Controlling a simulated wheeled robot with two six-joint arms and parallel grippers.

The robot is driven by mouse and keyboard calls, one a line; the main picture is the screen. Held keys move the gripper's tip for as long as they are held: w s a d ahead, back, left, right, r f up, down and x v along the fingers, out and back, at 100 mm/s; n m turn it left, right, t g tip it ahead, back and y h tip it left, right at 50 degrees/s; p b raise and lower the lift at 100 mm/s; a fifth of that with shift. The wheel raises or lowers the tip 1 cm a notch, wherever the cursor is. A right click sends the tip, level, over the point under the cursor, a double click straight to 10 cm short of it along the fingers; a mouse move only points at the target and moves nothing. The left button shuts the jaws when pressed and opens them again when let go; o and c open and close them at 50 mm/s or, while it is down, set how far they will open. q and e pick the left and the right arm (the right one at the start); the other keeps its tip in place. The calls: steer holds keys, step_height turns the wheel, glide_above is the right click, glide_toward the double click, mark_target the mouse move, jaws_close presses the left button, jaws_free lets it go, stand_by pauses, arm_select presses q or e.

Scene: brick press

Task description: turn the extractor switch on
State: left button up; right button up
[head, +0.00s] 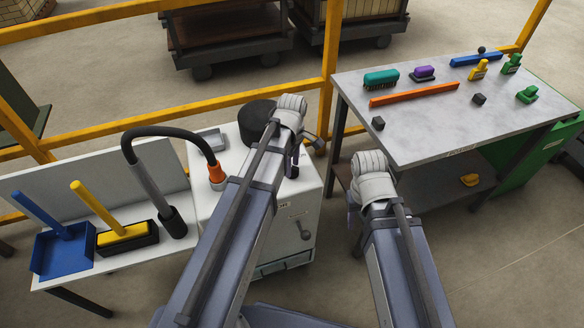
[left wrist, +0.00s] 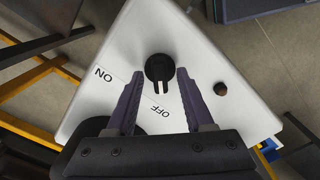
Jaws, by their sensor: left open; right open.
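The extractor switch (left wrist: 158,67) is a round black knob on a white panel, seen in the left wrist view. Its handle points down the picture, toward the OFF label (left wrist: 160,112). The ON label (left wrist: 103,74) is to the left of the knob. My left gripper (left wrist: 159,74) is open, with a finger on each side of the handle and nothing held. In the head view my left gripper (head: 295,158) is over the white cabinet (head: 212,190), and my arm hides much of that area. My right gripper (head: 351,216) is partly hidden by its wrist, in front of the grey table.
A black hose (head: 168,131) with an orange end stands on the left. A white bench there holds a blue dustpan (head: 58,257) and a yellow brush (head: 124,236). The grey table (head: 445,125) on the right carries small tools. A yellow rail (head: 328,85) runs behind.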

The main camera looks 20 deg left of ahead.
arm_select(q)
jaws_close()
stand_by(0.4)
